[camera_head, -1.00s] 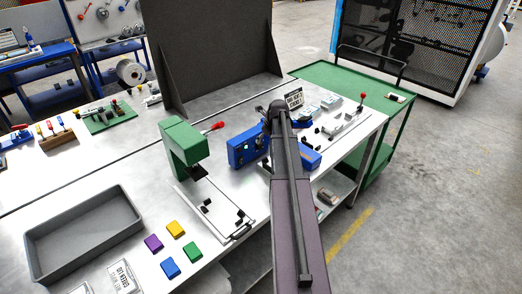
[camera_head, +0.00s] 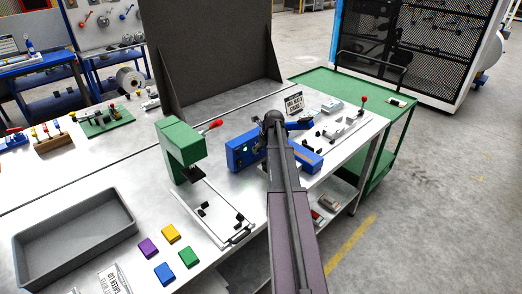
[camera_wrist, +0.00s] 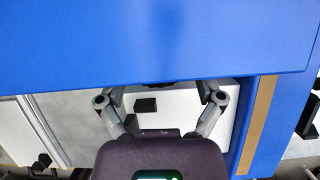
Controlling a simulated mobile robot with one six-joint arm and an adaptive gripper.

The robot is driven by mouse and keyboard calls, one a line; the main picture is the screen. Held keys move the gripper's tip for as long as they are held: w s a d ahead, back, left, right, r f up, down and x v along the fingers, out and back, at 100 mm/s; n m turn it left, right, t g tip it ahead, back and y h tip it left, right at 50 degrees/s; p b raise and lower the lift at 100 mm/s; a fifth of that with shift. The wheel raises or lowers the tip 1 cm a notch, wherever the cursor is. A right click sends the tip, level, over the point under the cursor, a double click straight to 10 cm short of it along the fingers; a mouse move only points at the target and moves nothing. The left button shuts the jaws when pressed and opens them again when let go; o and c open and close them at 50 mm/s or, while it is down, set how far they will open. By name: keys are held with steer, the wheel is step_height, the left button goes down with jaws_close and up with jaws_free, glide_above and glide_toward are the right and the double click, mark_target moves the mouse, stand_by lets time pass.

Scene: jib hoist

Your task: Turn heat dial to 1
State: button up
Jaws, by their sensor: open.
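The blue unit (camera_head: 240,152) stands on the bench behind the end of my arm in the head view, with small controls on its front face. In the wrist view its broad blue face (camera_wrist: 160,40) fills the top. My gripper (camera_wrist: 160,86) is open, with its two fingers apart and their tips at the lower blue edge, partly hidden by it. A small dark shape shows between the tips at that edge; I cannot tell whether it is the heat dial. No dial number is readable. In the head view my arm hides the gripper.
A green press (camera_head: 178,145) with a red-knobbed lever stands left of the blue unit. A white fixture plate (camera_head: 212,210) lies before it. A grey tray (camera_head: 75,232) and several coloured blocks are at the front left. A small sign (camera_head: 294,104) stands behind my arm.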

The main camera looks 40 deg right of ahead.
steer(key=c, duration=1.1)
steer(key=shift+c, duration=0.2)
steer(key=shift+h, duration=0.3)
steer(key=shift+s+a+f+h+b, duration=0.15)
steer(key=shift+h+b, duration=0.15)
steer(key=shift+h, duration=0.5)
steer(key=h+b, duration=0.1)
steer(key=n+h+b, duration=0.1)
steer(key=h, duration=0.1)
steer(key=shift+a+f+t, duration=0.1)
steer(key=shift+a+t, duration=0.1)
steer(key=shift+t, duration=0.2)
steer(key=shift+n+h+b, duration=0.3)
steer(key=shift+h+b, duration=0.75)
steer(key=shift+h, duration=0.05)
steer(key=shift+d+h+b, duration=0.1)
steer(key=shift+h+b, duration=0.4)
steer(key=shift+h, duration=0.1)
steer(key=shift+t, duration=0.3)
